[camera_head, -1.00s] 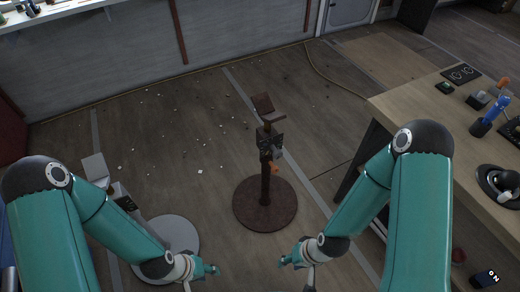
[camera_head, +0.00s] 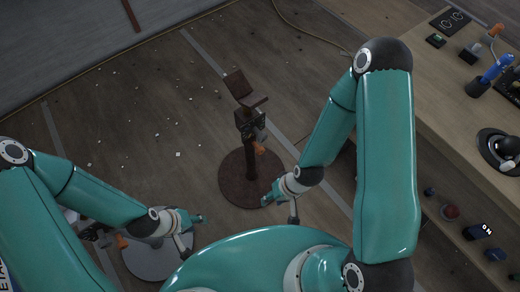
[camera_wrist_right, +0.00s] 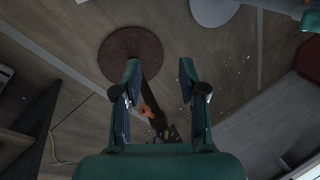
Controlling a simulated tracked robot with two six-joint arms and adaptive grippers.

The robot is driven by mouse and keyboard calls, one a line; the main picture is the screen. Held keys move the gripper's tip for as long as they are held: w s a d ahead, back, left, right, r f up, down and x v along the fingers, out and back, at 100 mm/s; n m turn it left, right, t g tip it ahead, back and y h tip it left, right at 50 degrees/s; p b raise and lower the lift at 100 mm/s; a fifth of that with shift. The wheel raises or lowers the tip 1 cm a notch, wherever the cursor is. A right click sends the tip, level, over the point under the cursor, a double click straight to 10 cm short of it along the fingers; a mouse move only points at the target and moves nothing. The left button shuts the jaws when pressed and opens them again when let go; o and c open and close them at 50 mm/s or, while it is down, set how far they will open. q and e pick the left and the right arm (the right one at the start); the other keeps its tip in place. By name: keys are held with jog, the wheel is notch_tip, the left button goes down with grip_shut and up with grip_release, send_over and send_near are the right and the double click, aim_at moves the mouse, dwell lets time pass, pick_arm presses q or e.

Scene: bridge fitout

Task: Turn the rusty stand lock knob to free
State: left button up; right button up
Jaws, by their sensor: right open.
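The rusty stand (camera_head: 246,118) stands upright on its round brown base (camera_head: 240,190), with a tilted plate on top. Its orange lock knob (camera_head: 259,150) sticks out partway up the post, on the near side. My right gripper (camera_head: 279,211) is open and empty, near the base's right edge in the head view and apart from the knob. In the right wrist view, the knob (camera_wrist_right: 148,112) shows between the spread fingers (camera_wrist_right: 157,75), beyond them. My left gripper (camera_head: 194,233) looks open and empty, left of the rusty stand. The knob's setting is too small to read.
A grey stand (camera_head: 135,262) with an orange knob (camera_head: 121,241) is partly hidden behind my left arm. A wooden bench (camera_head: 450,150) with controls lies to the right. Small pale bits are scattered on the open floor (camera_head: 150,120).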

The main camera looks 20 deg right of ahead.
jog(key=shift+o, duration=2.1)
jog(key=w+d+f+t+b, duration=0.2)
jog(key=w+f+t+b, duration=0.1)
jog(key=f+b, duration=0.4)
jog(key=w+d+f+t+y+b, duration=0.1)
jog(key=w+f+t+b, duration=0.2)
jog(key=w+f+b, duration=0.2)
notch_tip(320, 180, down, 4)
jog(key=shift+w+d+t+b, duration=0.3)
jog(key=shift+d+b, duration=0.1)
jog(key=shift+b, duration=0.55)
jog(key=m+t+y+b, duration=0.1)
jog(key=m+t+b, duration=0.1)
jog(key=t+b, duration=0.9)
send_near(262, 153)
jog(key=shift+g, duration=0.6)
jog(key=x, duration=0.3)
jog(key=r+b+x, duration=0.1)
jog(key=x, duration=0.6)
jog(key=shift+w+a+r+b, duration=0.1)
jog(key=shift+w+r+b, duration=0.05)
jog(key=shift+w+b, duration=0.25)
jog(key=shift+c, duration=0.3)
jog(key=c, duration=1.1)
